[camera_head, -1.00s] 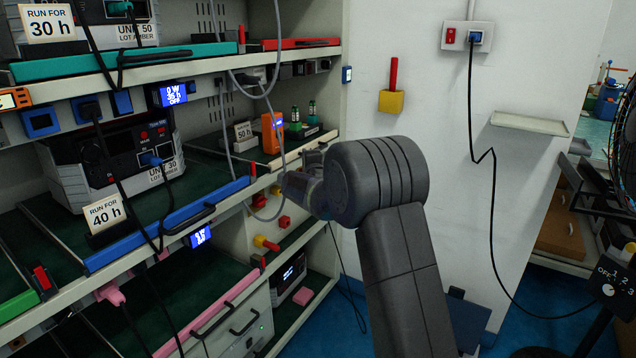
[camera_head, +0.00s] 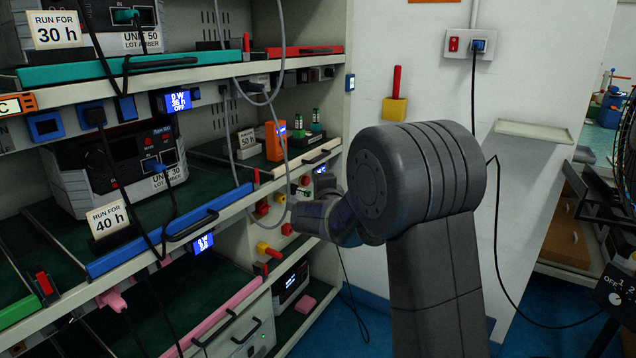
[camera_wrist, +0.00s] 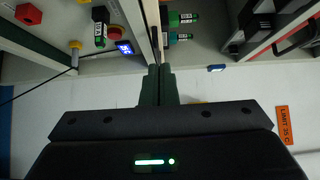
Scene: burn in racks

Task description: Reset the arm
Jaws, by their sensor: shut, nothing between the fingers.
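My arm rises in the lower right of the head view, with its large grey joint in front of the rack's right end. My gripper shows in the wrist view (camera_wrist: 158,72) with its two dark fingers pressed together, shut and empty. In the head view the fingertips cannot be made out; the wrist part lies left of the grey joint, near the rack's right edge. The rack (camera_head: 232,206) fills the left side, with a unit marked UNIT 30 (camera_head: 120,165) on its middle shelf.
An orange device (camera_head: 275,141) stands on the middle shelf, with a grey cable hanging before it. Yellow and red knobs (camera_head: 268,250) stick out below. A wall socket (camera_head: 478,44) with a black cable, a wall ledge (camera_head: 532,131) and a fan (camera_head: 626,165) are at right.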

